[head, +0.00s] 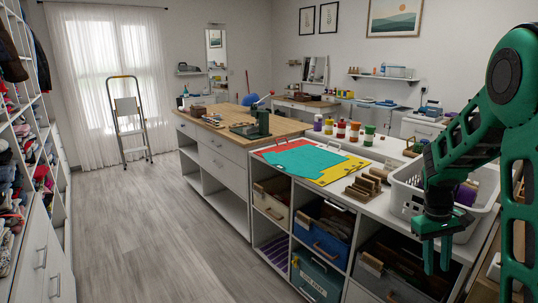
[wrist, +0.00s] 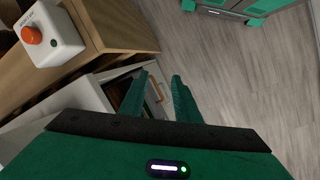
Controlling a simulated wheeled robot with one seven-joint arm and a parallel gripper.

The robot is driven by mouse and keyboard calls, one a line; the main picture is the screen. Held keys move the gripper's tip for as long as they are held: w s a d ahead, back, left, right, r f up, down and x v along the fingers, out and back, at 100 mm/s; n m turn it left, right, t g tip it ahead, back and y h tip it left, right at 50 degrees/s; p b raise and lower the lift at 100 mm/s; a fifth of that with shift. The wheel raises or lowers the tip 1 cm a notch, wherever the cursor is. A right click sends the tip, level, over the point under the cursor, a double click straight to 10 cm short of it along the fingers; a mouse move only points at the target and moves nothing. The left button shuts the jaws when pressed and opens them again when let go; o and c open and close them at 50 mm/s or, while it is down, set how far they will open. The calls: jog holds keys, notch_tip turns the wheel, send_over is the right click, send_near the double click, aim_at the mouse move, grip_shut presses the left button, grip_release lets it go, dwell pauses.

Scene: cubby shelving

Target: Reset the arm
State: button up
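My gripper (head: 436,258) is green and hangs pointing down at the right of the head view, in front of the cubby shelving unit (head: 345,288). Its two fingers are apart with nothing between them. In the wrist view my gripper (wrist: 160,75) also shows open and empty, with the grey floor and a cubby opening beyond the fingers. My green arm reaches in from the right edge and bends down to the gripper.
A white basket (head: 405,200) stands on the counter close behind my gripper. Blue bins (head: 322,238) fill nearby cubbies. Teal and yellow sheets (head: 300,160) lie on the counter. A white box with an orange button (wrist: 50,35) shows in the wrist view. Open floor (head: 155,220) lies left.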

jog(key=s+a+r+m, duration=0.2)
jog(key=s+r, duration=0.1)
jog(key=s, duration=0.6)
jog(key=s+a+r+m+t+y, duration=0.1)
jog(key=s+a+r+m, duration=0.1)
jog(key=s, duration=0.7)
jog(key=s+a+r+m+y, duration=0.1)
jog(key=s+a+r+m, duration=0.1)
jog(key=s, duration=0.7)
notch_tip(320, 180, up, 3)
jog(key=shift+f+m+t, duration=0.1)
jog(key=shift+m+t, duration=0.3)
jog(key=shift+m, duration=0.1)
